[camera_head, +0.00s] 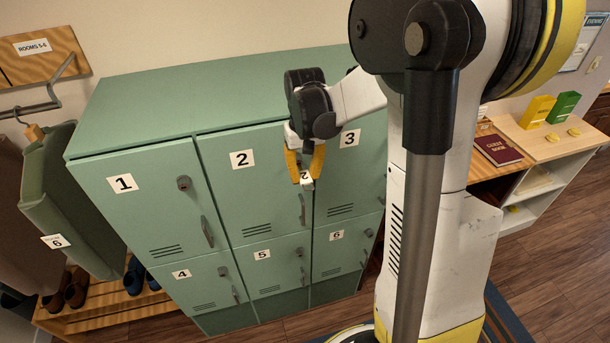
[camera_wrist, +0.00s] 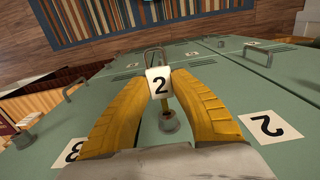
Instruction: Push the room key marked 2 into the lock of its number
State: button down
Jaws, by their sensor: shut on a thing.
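The room key's white tag marked 2 (camera_wrist: 159,82) shows between the yellow fingertips of my gripper (camera_wrist: 159,92), which is shut on the key. The tag also shows in the head view (camera_head: 306,178). A brass shaft runs from the tag towards a round grey lock (camera_wrist: 169,122). It overlaps the lock in the picture; I cannot tell whether its tip is inside. The lock lies between the labels 2 (camera_wrist: 270,126) and 3 (camera_wrist: 70,152), on locker door 2 (camera_head: 255,190). In the head view my gripper (camera_head: 305,170) is in front of that door's right side and hides the lock.
Green lockers 1 to 6 stand in two rows; door 1's lock (camera_head: 184,183) is clear to see. Door handles stick out, one just beyond the tag (camera_wrist: 155,57). A coat rack (camera_head: 45,105) is at left, a shelf with a red guest book (camera_head: 497,149) at right.

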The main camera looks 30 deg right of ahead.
jog(key=shift+w+d+b, duration=0.15)
jog(key=shift+w, duration=0.4)
jog(key=shift+w+d+b, duration=0.15)
jog(key=shift+w, duration=0.4)
jog(key=c, duration=0.6)
grip_release()
jog(key=s+a, duration=0.1)
jog(key=s, duration=0.4)
jog(key=shift+s+a, duration=0.35)
jog(key=shift+s, duration=0.05)
